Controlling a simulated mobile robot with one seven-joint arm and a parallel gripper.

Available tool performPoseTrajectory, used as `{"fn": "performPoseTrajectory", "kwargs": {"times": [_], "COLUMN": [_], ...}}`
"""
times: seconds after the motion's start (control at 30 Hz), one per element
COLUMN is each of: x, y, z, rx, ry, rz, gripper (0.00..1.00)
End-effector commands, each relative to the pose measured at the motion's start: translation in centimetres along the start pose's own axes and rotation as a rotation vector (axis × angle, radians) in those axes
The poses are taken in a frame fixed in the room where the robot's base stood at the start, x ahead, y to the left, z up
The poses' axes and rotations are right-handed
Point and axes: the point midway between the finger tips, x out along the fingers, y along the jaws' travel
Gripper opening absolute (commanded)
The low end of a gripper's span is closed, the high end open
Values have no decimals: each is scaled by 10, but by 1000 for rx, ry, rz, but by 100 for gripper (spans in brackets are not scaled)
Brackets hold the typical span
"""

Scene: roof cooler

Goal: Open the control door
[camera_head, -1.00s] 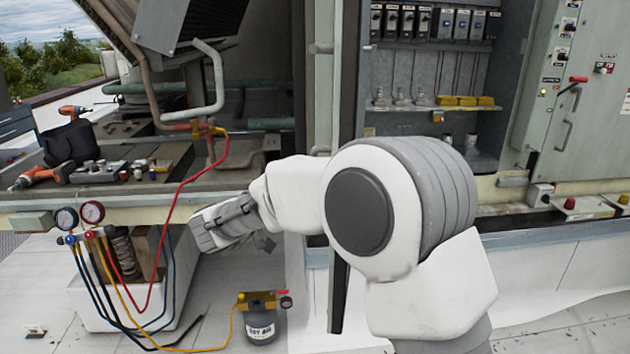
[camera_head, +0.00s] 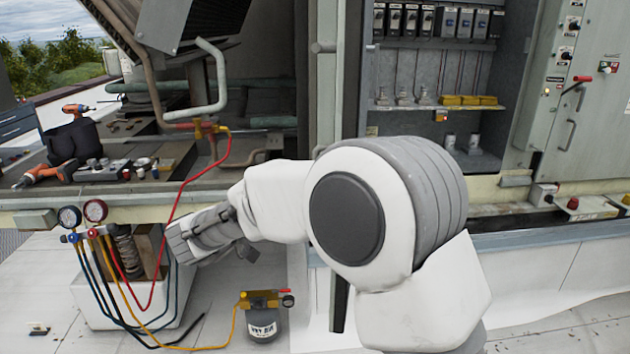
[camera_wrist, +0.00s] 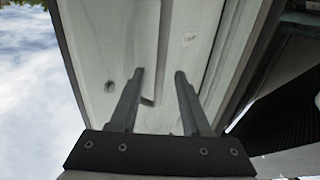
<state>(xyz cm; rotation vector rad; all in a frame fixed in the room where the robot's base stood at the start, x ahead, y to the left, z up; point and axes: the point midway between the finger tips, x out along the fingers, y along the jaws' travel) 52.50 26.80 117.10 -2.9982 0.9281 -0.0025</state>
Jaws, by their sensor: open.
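The grey control panel door (camera_head: 590,120) is at the right in the head view, with a red-handled lever, a bar handle (camera_head: 568,135) and several switches and lights. To its left, the inside of a cabinet (camera_head: 430,75) with breakers is in plain sight. My gripper is at the left end of my arm in the head view, far left of that panel; its fingers are hard to make out there. In the wrist view my gripper (camera_wrist: 160,74) is open and empty, its two fingers apart before a pale panel (camera_wrist: 115,35) with a small round spot. I cannot tell which panel this is.
Red and yellow hoses and gauges (camera_head: 95,210) hang at the left by my gripper. A small canister (camera_head: 263,320) stands on the roof below. Tools and drills (camera_head: 45,172) lie on the ledge at far left. My arm hides part of the middle.

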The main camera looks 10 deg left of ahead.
Motion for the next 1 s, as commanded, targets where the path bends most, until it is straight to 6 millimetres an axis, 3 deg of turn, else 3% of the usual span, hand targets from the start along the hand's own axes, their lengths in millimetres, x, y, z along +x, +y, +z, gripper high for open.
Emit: {"fn": "performPoseTrajectory", "kwargs": {"times": [0.3, 0.5, 0.7, 1.0], "x": [-80, -115, -130, -131], "y": [0, 0, 0, 0], "z": [0, -1, 0, -1], "rx": [-1, 0, -1, 0], "ry": [1, 2, 1, 2], "rz": [-4, -2, 1, 2], "gripper": [47, 47, 47, 47]}}
